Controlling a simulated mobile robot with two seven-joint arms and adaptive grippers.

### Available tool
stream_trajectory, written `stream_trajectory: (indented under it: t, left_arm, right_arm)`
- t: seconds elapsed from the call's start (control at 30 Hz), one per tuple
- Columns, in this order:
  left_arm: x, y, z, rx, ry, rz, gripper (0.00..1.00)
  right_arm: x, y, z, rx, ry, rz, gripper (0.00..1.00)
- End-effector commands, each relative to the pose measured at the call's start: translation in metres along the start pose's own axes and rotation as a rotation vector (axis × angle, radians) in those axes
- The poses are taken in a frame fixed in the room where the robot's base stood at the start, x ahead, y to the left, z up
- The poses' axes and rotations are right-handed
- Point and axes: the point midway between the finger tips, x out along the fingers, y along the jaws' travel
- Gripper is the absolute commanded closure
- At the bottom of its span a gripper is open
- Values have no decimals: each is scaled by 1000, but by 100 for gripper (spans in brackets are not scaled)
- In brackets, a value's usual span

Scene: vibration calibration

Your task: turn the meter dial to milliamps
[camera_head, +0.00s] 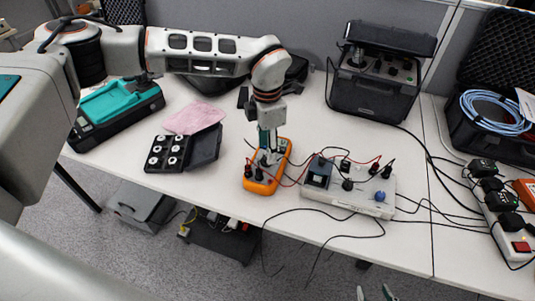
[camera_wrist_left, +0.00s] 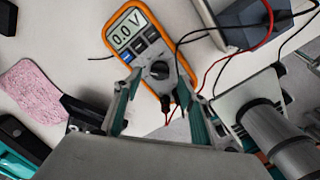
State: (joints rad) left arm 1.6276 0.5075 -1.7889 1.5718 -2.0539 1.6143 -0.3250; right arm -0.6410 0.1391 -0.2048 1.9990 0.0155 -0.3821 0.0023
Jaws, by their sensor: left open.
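The orange multimeter (camera_head: 250,186) lies on the white table under my left gripper (camera_head: 268,150). In the left wrist view the meter (camera_wrist_left: 185,68) shows a screen (camera_wrist_left: 127,29) reading 0.0 V. Its black round dial (camera_wrist_left: 159,70) is in plain view there, between and beyond the green fingers of my left gripper (camera_wrist_left: 158,110). Those fingers are apart with nothing between them; I cannot tell whether they touch the meter. In the head view the gripper hides the dial. My right gripper (camera_head: 375,293) shows only as two separated fingertips at the bottom edge.
A grey terminal box (camera_head: 340,199) with knobs, plugs and red and black leads stands right of the meter. A black case (camera_head: 203,148) with small parts and a pink cloth (camera_head: 194,118) lie to the left. Loose black cables hang over the table's front edge.

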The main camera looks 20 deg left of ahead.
Motion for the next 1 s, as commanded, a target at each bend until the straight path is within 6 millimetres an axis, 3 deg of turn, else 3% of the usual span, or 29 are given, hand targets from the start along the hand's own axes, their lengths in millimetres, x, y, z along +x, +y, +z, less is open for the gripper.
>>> stream_trajectory:
  t: [0.2,0.57,0.73,1.0]
  left_arm:
    - [27,0,0,0,1,-1,59]
    - [33,0,0,0,0,1,59]
    - [33,0,0,0,0,1,97]
    - [32,0,0,13,0,1,97]
  right_arm:
    - [3,2,-1,-3,4,3,60]
    - [4,2,1,-4,1,3,60]
    - [4,2,2,-4,-1,3,60]
    - [2,1,2,-4,-2,2,60]
